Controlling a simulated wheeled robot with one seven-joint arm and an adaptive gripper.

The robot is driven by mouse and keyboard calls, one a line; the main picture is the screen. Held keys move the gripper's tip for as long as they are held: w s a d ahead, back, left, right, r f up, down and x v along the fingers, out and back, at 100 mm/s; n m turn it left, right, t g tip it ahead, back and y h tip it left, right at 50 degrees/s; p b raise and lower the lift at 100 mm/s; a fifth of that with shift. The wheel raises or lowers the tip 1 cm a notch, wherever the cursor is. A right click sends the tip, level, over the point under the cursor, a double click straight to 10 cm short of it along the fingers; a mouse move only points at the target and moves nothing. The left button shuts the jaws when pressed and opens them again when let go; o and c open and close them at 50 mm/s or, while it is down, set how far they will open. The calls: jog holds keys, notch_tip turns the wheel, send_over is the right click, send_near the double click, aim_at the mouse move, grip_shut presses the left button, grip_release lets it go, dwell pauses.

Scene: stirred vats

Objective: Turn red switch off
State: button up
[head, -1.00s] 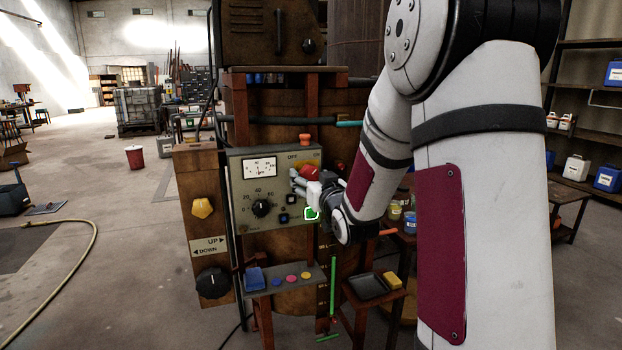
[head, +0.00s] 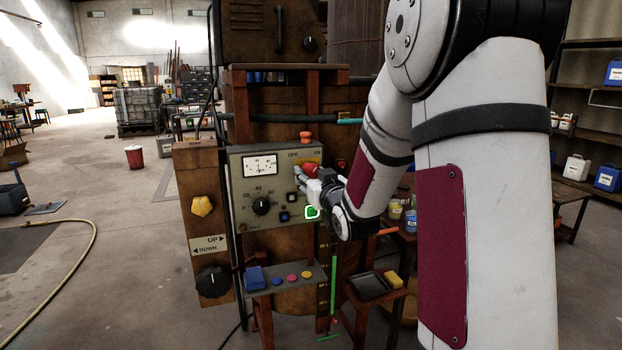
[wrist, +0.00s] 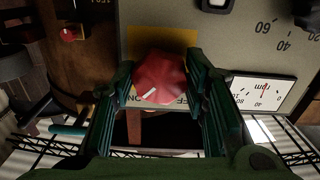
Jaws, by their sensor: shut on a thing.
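The red switch (wrist: 160,78) is a faceted knob with a white mark, on a yellow plate (wrist: 172,40) of the control panel. The wrist view shows it upside down, with part of the OFF/ON lettering below the knob. My gripper (wrist: 161,84) has one dark green finger on each side of the knob and is shut on it. In the head view my gripper (head: 300,172) reaches the panel's upper right, and its fingers and wrist hide most of the switch.
The grey panel (head: 240,217) also bears an rpm meter (head: 260,167), a black dial (head: 262,207) and small buttons. An orange-red button (head: 305,135) sits on top. A yellow knob (head: 202,206) is at left. Open floor lies at left.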

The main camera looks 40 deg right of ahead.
jog(key=n+b, duration=0.4)
jog(key=b, duration=0.1)
jog(key=shift+f+n+b, duration=0.15)
jog(key=shift+n+b, duration=0.2)
jog(key=shift+n, duration=0.05)
jog(key=n+b, duration=0.4)
jog(key=b, duration=0.1)
jog(key=shift+d+b, duration=0.1)
jog(key=shift+b, duration=0.2)
jog(key=n+b, duration=0.5)
jog(key=b, duration=0.1)
jog(key=shift+n, duration=0.3)
jog(key=shift+r+n+b, duration=0.2)
jog(key=shift+n+b, duration=1.2)
jog(key=shift+b, duration=0.2)
jog(key=o, duration=1.1)
jog(key=shift+o, duration=0.2)
jog(key=shift+s+r, duration=0.1)
jog(key=shift+s, duration=0.05)
